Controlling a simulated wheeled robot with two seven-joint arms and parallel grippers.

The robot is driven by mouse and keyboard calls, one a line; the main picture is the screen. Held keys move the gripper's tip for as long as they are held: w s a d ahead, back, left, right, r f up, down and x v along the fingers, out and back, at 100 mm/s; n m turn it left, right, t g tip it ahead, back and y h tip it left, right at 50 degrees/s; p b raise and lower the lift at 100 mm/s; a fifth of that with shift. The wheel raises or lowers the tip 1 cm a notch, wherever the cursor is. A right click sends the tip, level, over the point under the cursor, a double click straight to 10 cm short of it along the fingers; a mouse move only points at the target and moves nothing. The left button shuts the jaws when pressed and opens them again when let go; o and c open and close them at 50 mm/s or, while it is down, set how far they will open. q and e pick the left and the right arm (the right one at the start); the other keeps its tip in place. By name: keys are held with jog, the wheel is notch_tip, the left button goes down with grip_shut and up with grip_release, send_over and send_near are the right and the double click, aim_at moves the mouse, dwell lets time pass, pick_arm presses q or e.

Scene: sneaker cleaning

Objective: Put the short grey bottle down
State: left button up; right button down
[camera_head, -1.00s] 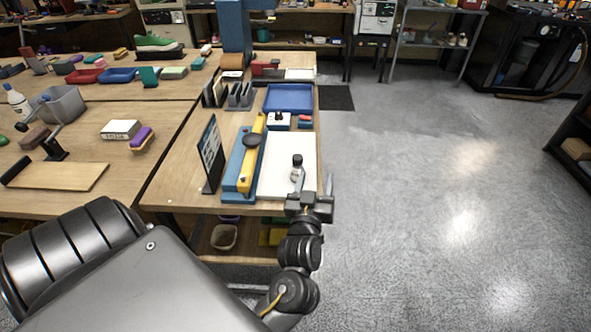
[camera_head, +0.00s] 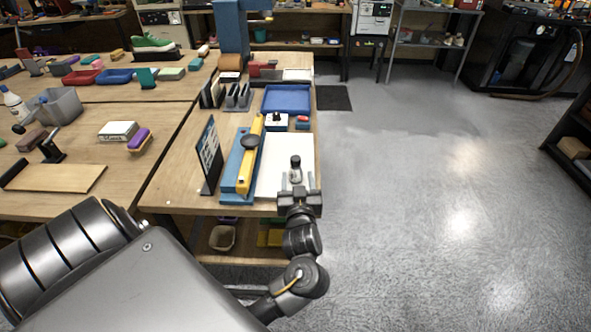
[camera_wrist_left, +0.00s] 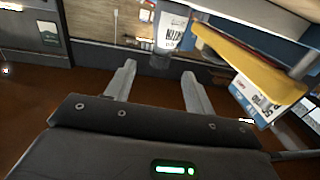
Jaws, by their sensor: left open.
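The short grey bottle (camera_head: 296,173) with a dark cap stands upright on the white board (camera_head: 276,177), near the right edge of the table. My left gripper (camera_head: 298,184) is open at the near side of the bottle, with one finger to each side of it in the head view. In the left wrist view the bottle (camera_wrist_left: 172,28) shows a printed label and lies just beyond the gap between the open fingers (camera_wrist_left: 159,75). I cannot tell whether a finger touches it. My right gripper is not in view.
A yellow bar (camera_head: 250,160) on a blue base is left of the board, beside an upright dark panel (camera_head: 209,155). A blue tray (camera_head: 287,98) and a small white box with a black knob (camera_head: 277,121) are behind. The floor at right is clear.

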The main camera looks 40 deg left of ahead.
aim_at(296, 166)
pick_arm(q)
jog(key=shift+w+a+r, duration=0.1)
jog(key=shift+w+a, duration=0.2)
jog(key=shift+a, duration=0.05)
jog(key=x, duration=0.2)
jog(key=p+x, duration=0.1)
jog(key=x, duration=0.1)
jog(key=shift+a+f, duration=0.15)
jog(key=shift+f, duration=0.1)
grip_shut()
jog(key=shift+r, duration=0.1)
